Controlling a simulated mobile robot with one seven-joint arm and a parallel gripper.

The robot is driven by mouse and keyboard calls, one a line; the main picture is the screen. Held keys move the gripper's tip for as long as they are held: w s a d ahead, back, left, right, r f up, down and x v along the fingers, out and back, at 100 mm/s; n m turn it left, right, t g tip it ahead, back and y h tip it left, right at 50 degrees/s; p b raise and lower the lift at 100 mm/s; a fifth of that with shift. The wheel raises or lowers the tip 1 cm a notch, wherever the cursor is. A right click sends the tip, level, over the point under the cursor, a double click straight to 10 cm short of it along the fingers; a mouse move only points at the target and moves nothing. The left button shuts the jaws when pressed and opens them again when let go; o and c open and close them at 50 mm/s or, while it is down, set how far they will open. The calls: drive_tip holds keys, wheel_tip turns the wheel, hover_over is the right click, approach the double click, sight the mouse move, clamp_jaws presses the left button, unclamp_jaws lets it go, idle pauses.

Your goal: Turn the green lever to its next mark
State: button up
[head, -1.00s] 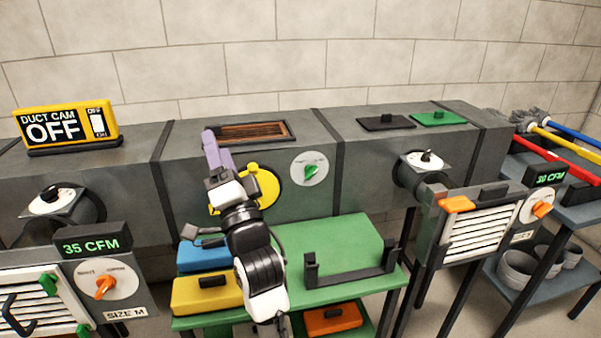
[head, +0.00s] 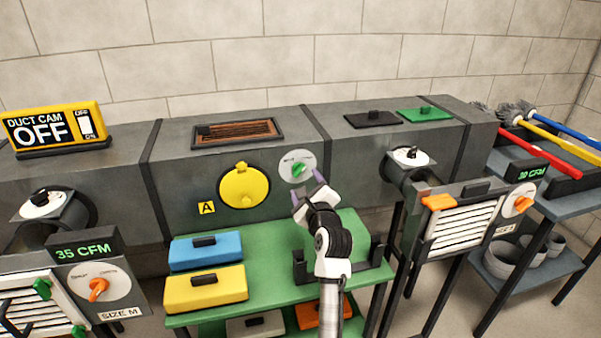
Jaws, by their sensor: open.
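The green lever (head: 298,169) sits at the centre of a round white dial (head: 291,159) on the front of the grey duct, right of the yellow round cover. Small dark markings on the dial are too small to read. The lever looks tilted. My gripper (head: 308,187) is just below and slightly right of the dial, its purple fingers apart and pointing up toward the lever. The fingers look empty. I cannot tell whether a fingertip touches the dial's lower edge.
A yellow round cover (head: 243,186) is left of the dial. Below, a green table (head: 262,262) holds a blue box (head: 205,250), a yellow box (head: 205,288) and a dark bracket (head: 378,265) behind my arm.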

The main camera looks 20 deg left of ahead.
sight(299, 171)
drive_tip(key=x, duration=0.6)
drive_tip(key=shift+w+a+p, duration=0.1)
drive_tip(key=shift+p, duration=0.2)
drive_tip(key=c, duration=1)
